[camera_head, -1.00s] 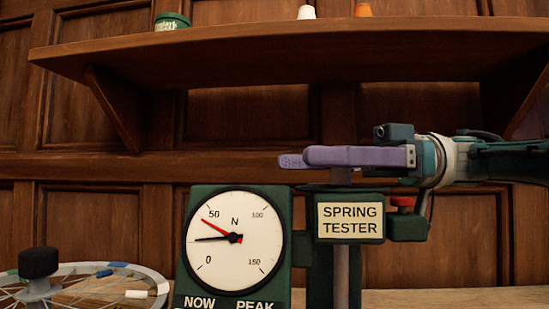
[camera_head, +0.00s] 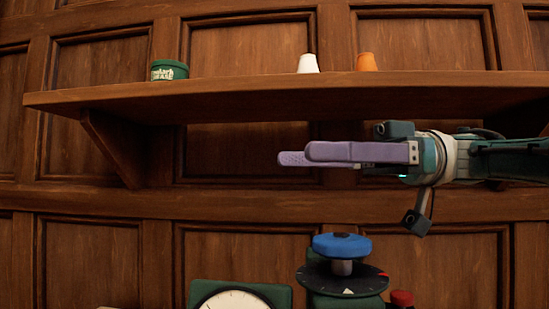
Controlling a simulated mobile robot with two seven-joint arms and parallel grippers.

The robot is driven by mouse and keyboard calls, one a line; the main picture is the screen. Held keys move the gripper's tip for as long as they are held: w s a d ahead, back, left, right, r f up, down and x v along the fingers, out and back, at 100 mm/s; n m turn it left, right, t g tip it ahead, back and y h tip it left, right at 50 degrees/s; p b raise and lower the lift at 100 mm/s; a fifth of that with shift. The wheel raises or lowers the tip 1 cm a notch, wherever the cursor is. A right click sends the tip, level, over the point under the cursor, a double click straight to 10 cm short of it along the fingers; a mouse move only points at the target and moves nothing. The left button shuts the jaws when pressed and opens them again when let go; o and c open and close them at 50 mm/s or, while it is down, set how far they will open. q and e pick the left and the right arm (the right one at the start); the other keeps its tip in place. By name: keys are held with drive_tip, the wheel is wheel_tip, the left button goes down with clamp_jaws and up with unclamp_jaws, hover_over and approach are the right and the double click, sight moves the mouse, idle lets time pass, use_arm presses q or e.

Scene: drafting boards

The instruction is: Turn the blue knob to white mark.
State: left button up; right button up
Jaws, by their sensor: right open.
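The blue knob (camera_head: 341,246) is a round blue disc on a short grey stem at the bottom centre of the head view. It stands above a black dial plate (camera_head: 318,279). A white mark (camera_head: 348,291) shows on the plate's near edge, and a red mark lies at its right edge. I cannot make out a pointer on the knob. My right gripper (camera_head: 296,157) is open, its two purple fingers pointing left, above the knob and clear of it in the picture. My left gripper is not in view.
A red button (camera_head: 402,298) sits right of the dial plate. A wooden shelf (camera_head: 240,98) spans above, holding a green tin (camera_head: 169,70), a white cup (camera_head: 308,63) and an orange cup (camera_head: 366,61).

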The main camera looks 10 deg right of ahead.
wheel_tip(320, 180, up, 10)
drive_tip(key=p, duration=0.8)
drive_tip(key=shift+r, duration=0.2)
